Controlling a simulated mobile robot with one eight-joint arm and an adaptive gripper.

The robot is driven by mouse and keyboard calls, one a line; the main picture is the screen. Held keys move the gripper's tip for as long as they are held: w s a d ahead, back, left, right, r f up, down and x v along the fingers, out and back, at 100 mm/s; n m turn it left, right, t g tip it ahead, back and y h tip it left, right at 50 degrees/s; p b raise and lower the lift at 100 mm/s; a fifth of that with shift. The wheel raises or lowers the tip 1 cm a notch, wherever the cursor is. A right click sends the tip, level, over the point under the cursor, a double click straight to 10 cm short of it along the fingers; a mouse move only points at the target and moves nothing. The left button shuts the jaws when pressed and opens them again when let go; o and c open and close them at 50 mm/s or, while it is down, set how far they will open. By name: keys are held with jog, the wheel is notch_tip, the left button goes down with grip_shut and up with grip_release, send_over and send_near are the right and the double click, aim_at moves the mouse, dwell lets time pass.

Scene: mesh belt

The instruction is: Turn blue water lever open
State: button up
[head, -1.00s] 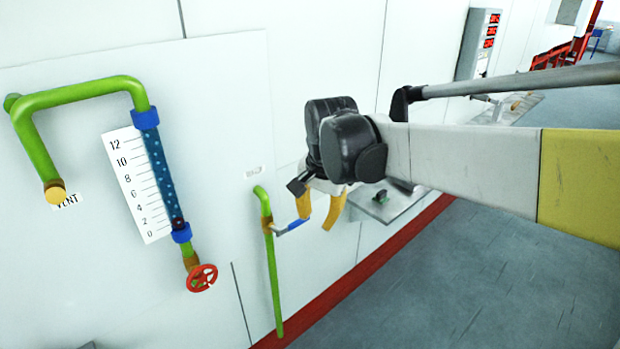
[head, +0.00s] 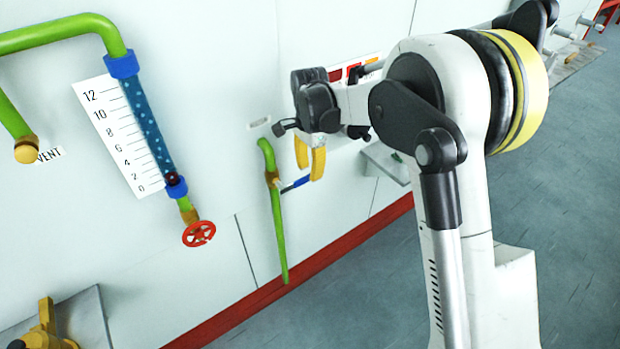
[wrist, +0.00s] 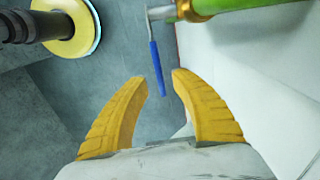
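The blue lever (head: 296,184) sticks out sideways from the brass valve on a vertical green pipe (head: 277,230). It also shows in the wrist view (wrist: 157,66), where its blue handle points toward my gripper. My gripper (head: 312,178) is at the lever in the head view, its yellow fingers hanging close to the handle. In the wrist view the fingers (wrist: 160,82) are spread apart, with the handle's end between or just beyond the tips. I cannot tell whether any finger touches it.
A red handwheel (head: 199,233) sits below the blue level tube (head: 146,125) and its white scale (head: 116,137) on the left. A yellow fitting (head: 45,320) is at the lower left. A grey shelf (head: 387,163) projects from the wall behind my gripper. The floor at the right is open.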

jog(key=shift+f, duration=1.25)
grip_shut()
